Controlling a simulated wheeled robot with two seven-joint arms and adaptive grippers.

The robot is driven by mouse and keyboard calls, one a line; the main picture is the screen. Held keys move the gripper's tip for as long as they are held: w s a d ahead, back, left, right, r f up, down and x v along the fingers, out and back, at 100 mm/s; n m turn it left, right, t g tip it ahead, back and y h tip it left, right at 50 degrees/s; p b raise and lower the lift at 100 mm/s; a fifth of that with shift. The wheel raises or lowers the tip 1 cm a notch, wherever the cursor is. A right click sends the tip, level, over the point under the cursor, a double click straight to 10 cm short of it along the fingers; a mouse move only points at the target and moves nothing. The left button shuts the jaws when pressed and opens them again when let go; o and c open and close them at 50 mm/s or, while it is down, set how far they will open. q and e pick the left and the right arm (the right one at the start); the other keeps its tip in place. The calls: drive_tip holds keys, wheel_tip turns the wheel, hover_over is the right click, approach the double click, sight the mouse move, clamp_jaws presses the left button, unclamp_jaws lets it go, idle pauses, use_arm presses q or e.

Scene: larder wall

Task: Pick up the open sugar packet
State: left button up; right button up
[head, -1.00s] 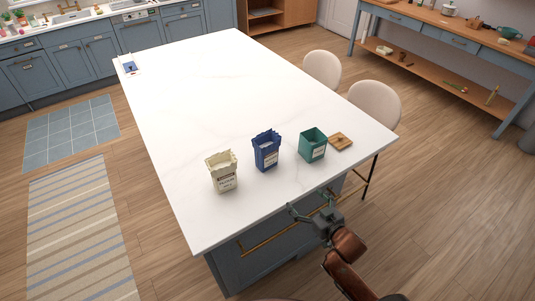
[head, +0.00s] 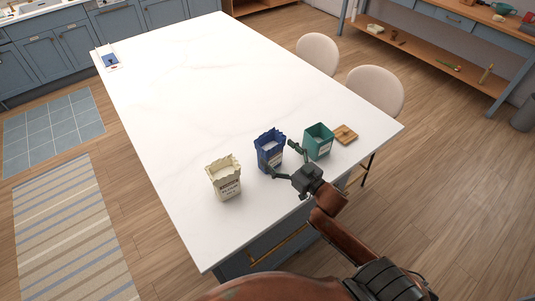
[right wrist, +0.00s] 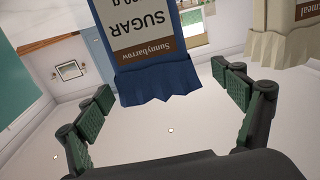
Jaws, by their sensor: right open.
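The open sugar packet (head: 270,148) is blue with a jagged open top and stands upright on the white island counter. In the right wrist view it shows upside down, its label reading SUGAR (right wrist: 150,40). My right gripper (head: 281,160) is open and empty at the packet's near side, its fingers pointing at it. In the right wrist view the fingers (right wrist: 172,92) are spread wide, with the packet ahead between them. I cannot tell whether a finger touches it. My left gripper is not in view.
A cream open packet (head: 224,180) stands left of the sugar, a green canister (head: 318,142) to its right. A wooden lid (head: 345,134) lies beside the canister. A small blue-and-white item (head: 109,60) is at the far left corner. The counter behind is clear.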

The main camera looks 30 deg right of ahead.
sight(276, 149)
drive_tip(key=w, duration=0.3)
drive_tip(key=shift+w+d, duration=0.15)
drive_tip(key=shift+w, duration=0.95)
drive_tip(key=shift+a, duration=0.2)
drive_tip(key=c, duration=2)
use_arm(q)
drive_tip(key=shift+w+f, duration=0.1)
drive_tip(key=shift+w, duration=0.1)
use_arm(e)
drive_tip(key=shift+c, duration=0.6)
drive_tip(key=shift+r, duration=0.15)
